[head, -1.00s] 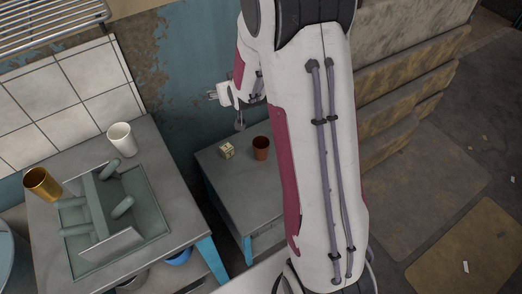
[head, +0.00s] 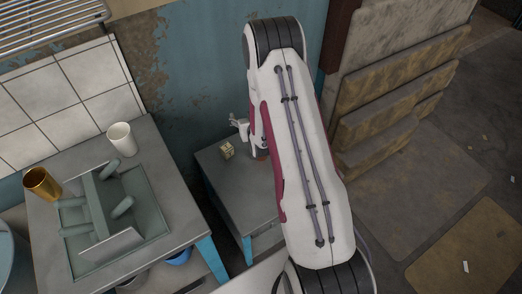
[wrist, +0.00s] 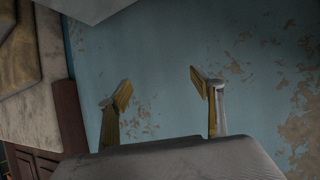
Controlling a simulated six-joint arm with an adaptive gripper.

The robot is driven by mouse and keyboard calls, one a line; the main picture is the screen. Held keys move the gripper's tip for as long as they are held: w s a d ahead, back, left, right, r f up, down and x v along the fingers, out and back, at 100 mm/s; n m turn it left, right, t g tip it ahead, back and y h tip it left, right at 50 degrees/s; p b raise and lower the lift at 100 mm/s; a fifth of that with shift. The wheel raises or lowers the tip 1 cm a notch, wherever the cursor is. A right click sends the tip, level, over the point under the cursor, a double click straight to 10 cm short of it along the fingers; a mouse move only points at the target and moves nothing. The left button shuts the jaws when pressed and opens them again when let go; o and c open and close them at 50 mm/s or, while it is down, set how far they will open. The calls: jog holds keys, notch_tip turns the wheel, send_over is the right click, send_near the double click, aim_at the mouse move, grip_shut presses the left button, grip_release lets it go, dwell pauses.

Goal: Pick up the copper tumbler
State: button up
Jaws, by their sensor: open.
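A shiny golden-copper metal tumbler (head: 42,184) stands upright at the left of the grey bench in the head view. A small reddish-brown cup (head: 261,155) is on the low grey cabinet, now mostly hidden by my arm; which of the two is the copper one, I cannot tell for sure from colour. My gripper (head: 238,122) is above the back of the low cabinet, close to the brown cup and far from the golden tumbler. In the wrist view my gripper (wrist: 161,90) is open and empty, its two fingers apart in front of the blue wall.
A cream patterned cube (head: 227,151) sits on the low cabinet (head: 240,195), near my gripper. A white cup (head: 122,139) and a grey-green rack (head: 104,205) stand on the bench (head: 190,222). The peeling blue wall (head: 195,70) is close behind my gripper.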

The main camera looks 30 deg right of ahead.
jog(key=shift+m+t+h, duration=0.3)
jog(key=s+f, duration=0.1)
jog(key=f, duration=0.1)
jog(key=s+d+f, duration=0.1)
jog(key=f, duration=0.2)
jog(key=s+f, duration=0.1)
jog(key=f, duration=0.1)
jog(key=shift+d+f, duration=0.3)
jog(key=shift+d, duration=0.05)
jog(key=s+f, duration=0.5)
jog(key=f, duration=0.2)
jog(key=shift+s+d+f+m+t+h, duration=0.2)
jog(key=shift+s+d+m+t+h, duration=0.1)
jog(key=shift+d+t+h, duration=0.1)
jog(key=shift+x, duration=1.3)
jog(key=shift+w, duration=0.1)
jog(key=shift+w+d+f, duration=0.1)
jog(key=shift+w+f, duration=0.1)
jog(key=shift+w, duration=0.45)
jog(key=shift+w+d+f, duration=0.1)
jog(key=shift+w+f, duration=0.1)
jog(key=shift+w, duration=0.4)
jog(key=shift+x, duration=1.2)
